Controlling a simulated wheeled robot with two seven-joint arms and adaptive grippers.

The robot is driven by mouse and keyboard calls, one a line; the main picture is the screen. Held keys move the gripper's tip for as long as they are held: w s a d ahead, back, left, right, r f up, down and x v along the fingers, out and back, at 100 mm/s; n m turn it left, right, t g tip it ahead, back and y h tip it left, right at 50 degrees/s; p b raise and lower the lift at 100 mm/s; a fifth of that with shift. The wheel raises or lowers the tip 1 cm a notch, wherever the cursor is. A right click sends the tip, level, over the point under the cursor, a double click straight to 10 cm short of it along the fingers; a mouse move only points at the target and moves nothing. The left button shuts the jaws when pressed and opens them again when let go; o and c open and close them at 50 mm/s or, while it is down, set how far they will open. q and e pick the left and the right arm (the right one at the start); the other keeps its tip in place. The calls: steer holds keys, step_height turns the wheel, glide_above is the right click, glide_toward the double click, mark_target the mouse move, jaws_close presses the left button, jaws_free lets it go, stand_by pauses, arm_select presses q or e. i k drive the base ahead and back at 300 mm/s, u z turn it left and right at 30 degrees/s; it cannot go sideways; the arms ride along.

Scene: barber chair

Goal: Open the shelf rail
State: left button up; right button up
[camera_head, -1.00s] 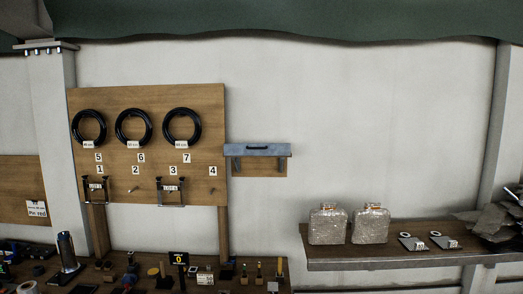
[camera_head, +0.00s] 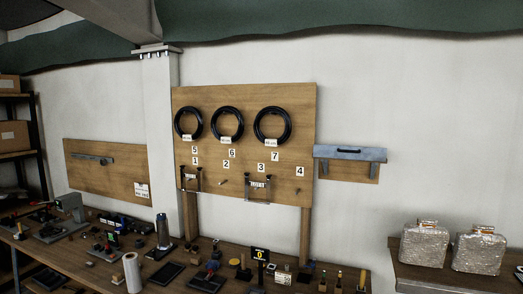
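A blue-grey metal shelf piece (camera_head: 350,153) with a dark handle on its front is mounted on a small wooden panel (camera_head: 347,172) on the wall, right of the large pegboard. A dark grey rail-like bar (camera_head: 93,159) lies roughly level across a wooden board (camera_head: 105,171) on the wall at the left. I cannot tell which of the two is the shelf rail. Neither of my grippers is in view.
A large wooden board (camera_head: 306,120) carries several black coils and numbered labels. A workbench (camera_head: 55,262) below is crowded with tools and a white roll (camera_head: 132,272). A grey pillar (camera_head: 162,140) separates the boards.

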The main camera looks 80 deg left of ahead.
mark_target(326, 151)
steer(key=u, duration=2.15)
